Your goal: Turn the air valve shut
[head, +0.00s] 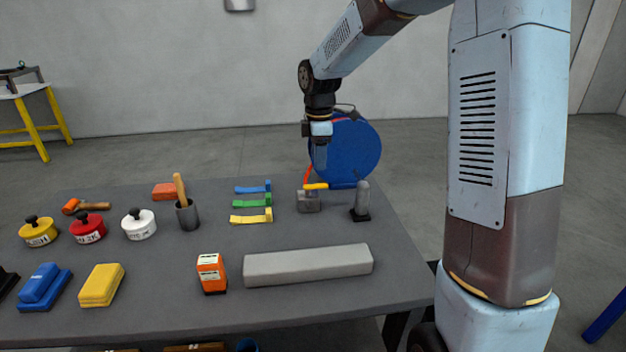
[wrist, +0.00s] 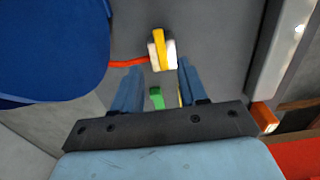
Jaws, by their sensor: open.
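The air valve is a small grey block (head: 309,202) with a yellow lever (head: 316,186) across its top, near the back right of the table. An orange-red hose (head: 307,173) rises from it towards the blue reel. In the wrist view the valve body (wrist: 153,56) shows pale, with the yellow lever (wrist: 160,44) lying over it and the red hose (wrist: 128,62) on its left. My gripper (head: 320,165) points down above the valve, apart from it. In the wrist view my gripper (wrist: 160,66) is open, its fingers empty, with the valve just beyond the fingertips.
The blue reel (head: 352,150) stands close behind the valve. A grey upright cylinder (head: 361,200) stands just right of it. Blue, green and yellow (head: 251,217) handles lie to its left. A long grey bar (head: 308,265) and an orange box (head: 211,272) lie nearer the front.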

